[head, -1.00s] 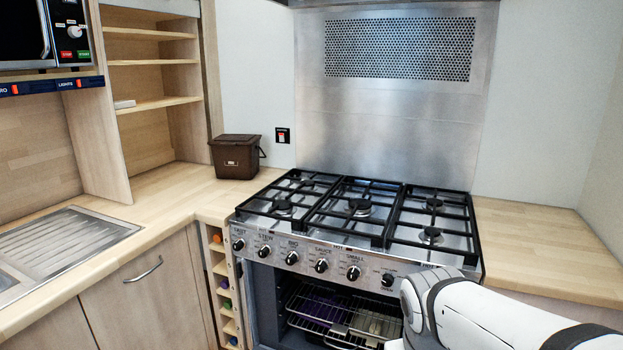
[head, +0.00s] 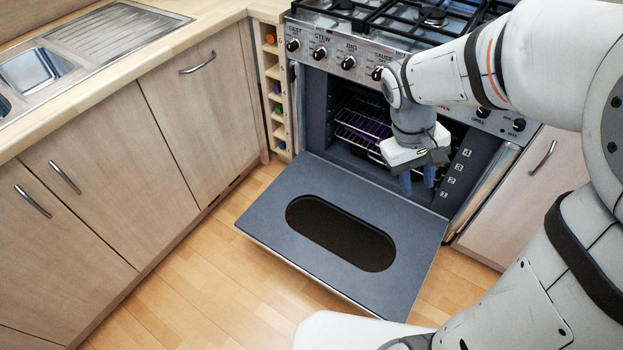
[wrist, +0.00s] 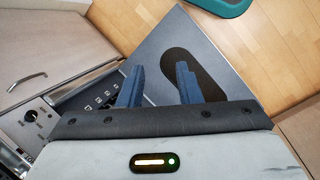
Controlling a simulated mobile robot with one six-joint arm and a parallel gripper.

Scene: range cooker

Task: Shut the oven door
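The oven door (head: 270,222) hangs open, folded down about level in front of the oven, its dark inner face with an oval window facing up. It also shows in the wrist view (wrist: 152,50). The oven cavity (head: 345,95) is open, with wire racks (head: 362,122) inside. My gripper (head: 418,184) points down over the door's hinge side, near the cavity mouth. Its two blue fingers are apart with nothing between them, as the wrist view (wrist: 159,72) also shows. I cannot tell how far above the door the fingertips are.
Cooker knobs (head: 348,62) line the front panel above the cavity. Cupboards with handles (head: 62,177) stand to the left, a narrow rack (head: 277,95) beside the oven. Wooden floor (head: 190,290) is clear left of the door. A teal object (wrist: 222,7) is partly visible in the wrist view.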

